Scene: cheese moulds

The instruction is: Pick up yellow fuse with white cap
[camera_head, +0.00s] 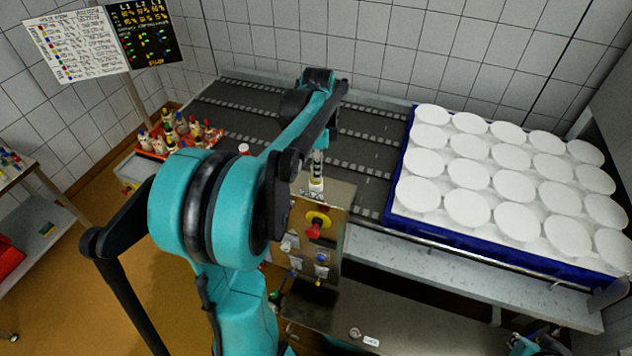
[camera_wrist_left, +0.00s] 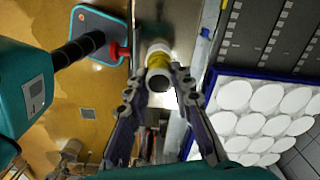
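A yellow fuse with a white part (camera_wrist_left: 158,62) lies between and just beyond the fingertips of my left gripper (camera_wrist_left: 159,78) in the left wrist view. Its dark round end faces the camera, and gaps show on both sides, so the fingers are open around it. In the head view, a small pale, upright piece (camera_head: 316,185), apparently this fuse, stands at the top of the control box. My left gripper (camera_head: 319,155) is just above it, partly hidden by my teal arm. Part of my right gripper (camera_head: 538,343) shows at the bottom right edge; its fingers are unclear.
The control box (camera_head: 335,205) has a red button on yellow (camera_head: 315,226). A blue crate (camera_head: 455,243) of white round moulds stands right on the conveyor (camera_head: 370,155). An orange tray (camera_head: 148,155) of several coloured fuses is at the left, below a chart board (camera_head: 75,45).

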